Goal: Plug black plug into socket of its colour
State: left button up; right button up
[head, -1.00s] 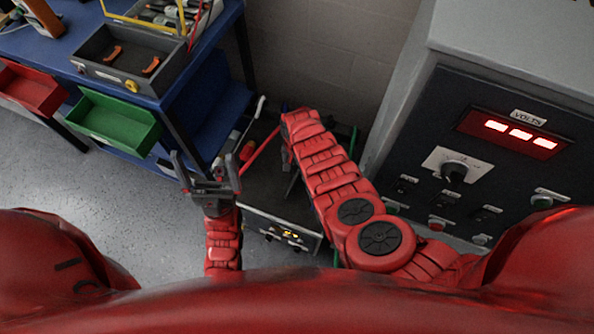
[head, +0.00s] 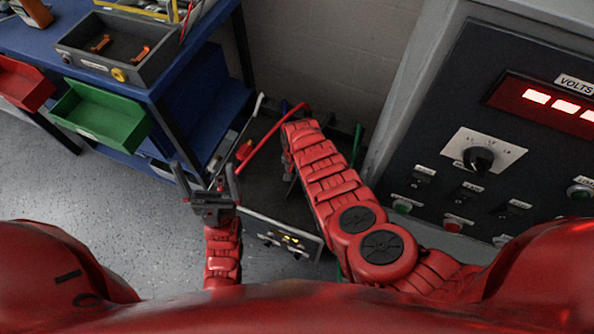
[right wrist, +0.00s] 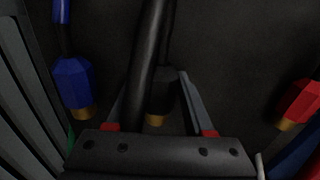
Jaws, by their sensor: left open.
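The black plug (right wrist: 161,92) with its gold tip shows in the right wrist view, partly behind a thick black cable (right wrist: 148,60). It lies between the fingers of my right gripper (right wrist: 158,100); whether they touch it I cannot tell. The blue plug (right wrist: 74,84) is to its left and the red plug (right wrist: 300,103) at the right edge. In the head view my right gripper is hidden beneath its red arm. My left gripper (head: 206,183) is open and empty, raised beside a low dark unit with a grey front (head: 280,236). No black socket can be made out.
A blue workbench (head: 212,20) with a grey tray (head: 112,50), a green bin (head: 100,115) and a red bin (head: 25,84) stands at the left. A large cabinet with a VOLTS display (head: 545,100) and knobs stands close at right. Grey floor is clear at lower left.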

aim_at(296, 173)
jog(key=c, duration=0.7)
notch_tip(296, 173, up, 6)
jog(key=p, duration=0.6)
jog(key=shift+r, duration=0.1)
